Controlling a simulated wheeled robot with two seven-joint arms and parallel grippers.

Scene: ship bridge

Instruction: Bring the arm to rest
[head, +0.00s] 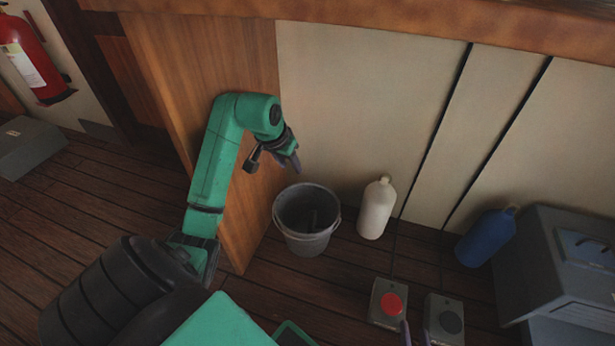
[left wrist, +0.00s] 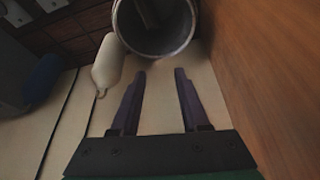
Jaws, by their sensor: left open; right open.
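My left arm comes in from the left and reaches over the floor. My left gripper (head: 292,158) hangs above and just behind the grey bucket (head: 308,240), apart from it. In the left wrist view, the gripper's two purple fingers (left wrist: 160,74) are spread with nothing between them. The bucket's open mouth (left wrist: 164,52) lies just beyond the fingertips there, with a dark upright shape inside it. Of my right gripper (head: 415,332), only purple fingertips show at the bottom edge of the head view; it is open, the rest out of frame.
A white bottle (head: 376,208) stands right of the bucket by the pale wall (head: 350,110). A blue bottle (head: 485,238) leans near a grey console (head: 560,265). A red-button box (head: 388,302) and a dark-button box (head: 446,320) sit in front. A wooden panel (head: 215,70) stands close behind my left arm.

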